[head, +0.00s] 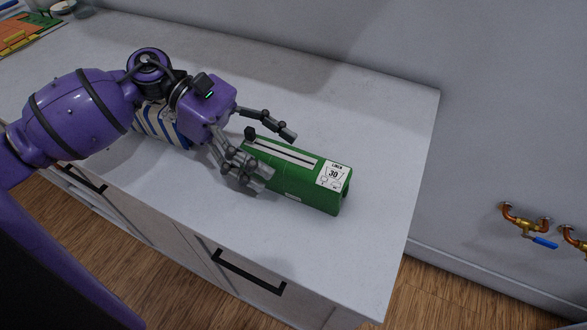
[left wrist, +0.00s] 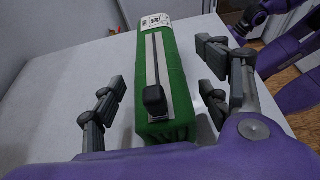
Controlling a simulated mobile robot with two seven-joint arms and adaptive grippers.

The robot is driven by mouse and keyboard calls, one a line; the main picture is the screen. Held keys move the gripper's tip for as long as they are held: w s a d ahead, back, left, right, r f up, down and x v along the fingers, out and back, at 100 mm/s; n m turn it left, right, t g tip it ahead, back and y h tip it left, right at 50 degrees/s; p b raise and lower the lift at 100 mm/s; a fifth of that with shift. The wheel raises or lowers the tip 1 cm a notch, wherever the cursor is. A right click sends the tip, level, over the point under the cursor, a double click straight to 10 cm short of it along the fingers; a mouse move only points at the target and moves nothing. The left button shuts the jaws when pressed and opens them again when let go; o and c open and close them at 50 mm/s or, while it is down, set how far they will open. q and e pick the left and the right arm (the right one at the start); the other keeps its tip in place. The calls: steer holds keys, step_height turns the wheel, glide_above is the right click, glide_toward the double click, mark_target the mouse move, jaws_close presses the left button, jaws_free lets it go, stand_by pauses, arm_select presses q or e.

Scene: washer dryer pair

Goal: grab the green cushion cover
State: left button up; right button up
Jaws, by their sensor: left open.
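The green cushion cover (head: 305,187) is a folded, box-shaped bundle lying on the white countertop near its right end. It has a grey strip along its top and a white label marked 30 at its far end. My left gripper (head: 277,157) is open, with its fingers on either side of the cover's near end. In the left wrist view the cover (left wrist: 177,75) runs lengthwise between the two open fingers (left wrist: 160,95), with a visible gap to the left finger. Contact with the right finger cannot be told. My right gripper is not clearly in view.
A blue-and-white striped item (head: 160,125) lies on the countertop (head: 395,120), partly behind my left arm. An orange and green item (head: 28,33) is at the far left. Copper taps (head: 525,222) are on the wall at right. The countertop's right end is clear.

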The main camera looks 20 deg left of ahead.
mark_target(289, 163)
arm_select(q)
steer(key=shift+x, duration=1.9)
steer(key=shift+r, duration=0.1)
steer(key=c, duration=1.5)
